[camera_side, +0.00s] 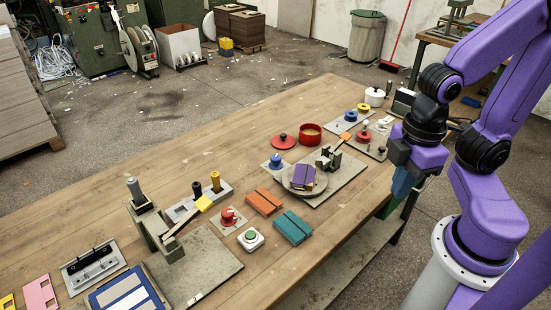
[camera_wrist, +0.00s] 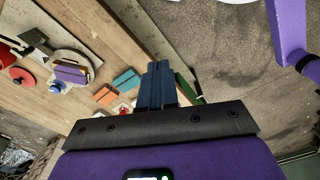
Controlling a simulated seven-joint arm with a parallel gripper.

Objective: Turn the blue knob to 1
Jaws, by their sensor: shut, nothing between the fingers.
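The blue knob (camera_side: 276,161) sits on a small pale plate at the middle of the table, below the red lid. Its pointer and any numbers are too small to read. It also shows at the left of the wrist view (camera_wrist: 57,87), partly cut up by clutter around it. My gripper (camera_side: 401,186) hangs past the right edge of the table, well away from the knob. Its blue fingers (camera_wrist: 157,82) are together and hold nothing. Another blue round piece (camera_side: 351,116) sits on a plate farther back.
Right of the knob stands a round turntable (camera_side: 322,183) with a purple block (camera_side: 303,177). Orange (camera_side: 265,201) and teal (camera_side: 293,227) blocks lie in front. A red pot (camera_side: 310,135) and red lid (camera_side: 283,141) stand behind. The far left tabletop is bare.

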